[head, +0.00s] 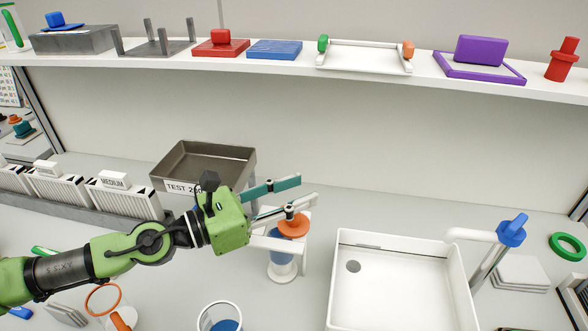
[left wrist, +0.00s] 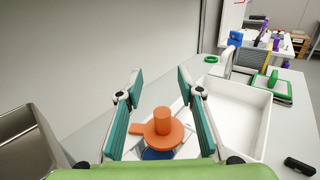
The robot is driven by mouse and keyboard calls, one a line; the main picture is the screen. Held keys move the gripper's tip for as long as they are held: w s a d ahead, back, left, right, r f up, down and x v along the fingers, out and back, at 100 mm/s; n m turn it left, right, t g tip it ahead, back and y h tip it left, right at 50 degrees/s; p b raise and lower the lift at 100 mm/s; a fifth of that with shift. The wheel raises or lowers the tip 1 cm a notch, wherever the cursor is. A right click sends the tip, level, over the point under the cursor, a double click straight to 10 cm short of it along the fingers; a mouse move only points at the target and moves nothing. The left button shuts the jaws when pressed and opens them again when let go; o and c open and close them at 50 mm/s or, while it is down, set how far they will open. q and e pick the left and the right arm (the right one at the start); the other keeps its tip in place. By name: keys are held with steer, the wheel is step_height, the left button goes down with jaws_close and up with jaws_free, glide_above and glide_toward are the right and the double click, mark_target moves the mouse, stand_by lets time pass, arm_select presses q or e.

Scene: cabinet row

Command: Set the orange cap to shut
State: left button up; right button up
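The orange cap (head: 293,225) is a round disc with a raised knob, on top of a clear vessel with blue in it (head: 281,265) beside a white stand. In the left wrist view the orange cap (left wrist: 163,128) sits low between the teal fingers, with a small tab on its left side. My left gripper (head: 307,189) is open and empty, its fingers spread above and just behind the cap. The left gripper's fingertips (left wrist: 160,75) reach past the cap in the wrist view. I cannot tell whether the fingers touch it. My right gripper is in neither view.
A white sink (head: 400,285) with a blue-handled tap (head: 511,230) lies to the right. A grey metal tray (head: 205,160) stands behind the left gripper. A clear cup with blue in it (head: 220,318) is in front. A shelf (head: 300,75) with several objects runs above.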

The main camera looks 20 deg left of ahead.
arm_select(q)
steer(key=shift+r, duration=2.75)
